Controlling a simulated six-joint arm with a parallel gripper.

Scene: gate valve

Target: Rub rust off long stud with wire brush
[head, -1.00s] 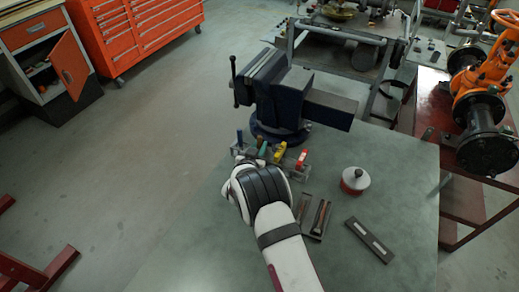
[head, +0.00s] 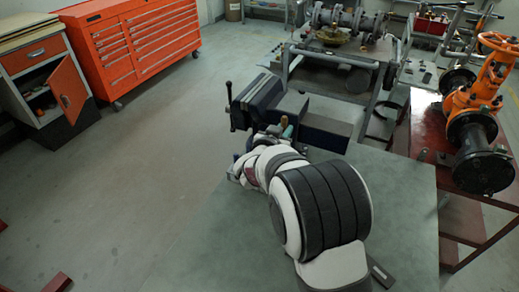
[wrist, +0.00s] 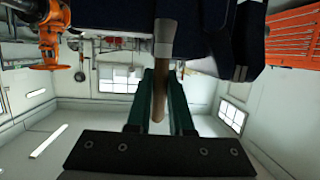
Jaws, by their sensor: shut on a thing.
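In the head view, my gripper (head: 284,124) is in front of the blue bench vise (head: 262,97), and the vise's dark body (wrist: 215,25) fills the top of the wrist view. Whether the tool touches the vise cannot be told.
The grey bench top (head: 405,190) is bare at right. A dark flat piece (head: 380,273) shows partly beside my arm. An orange valve (head: 478,95) stands on a red table beyond the right edge. A cart (head: 335,75) stands behind the vise.

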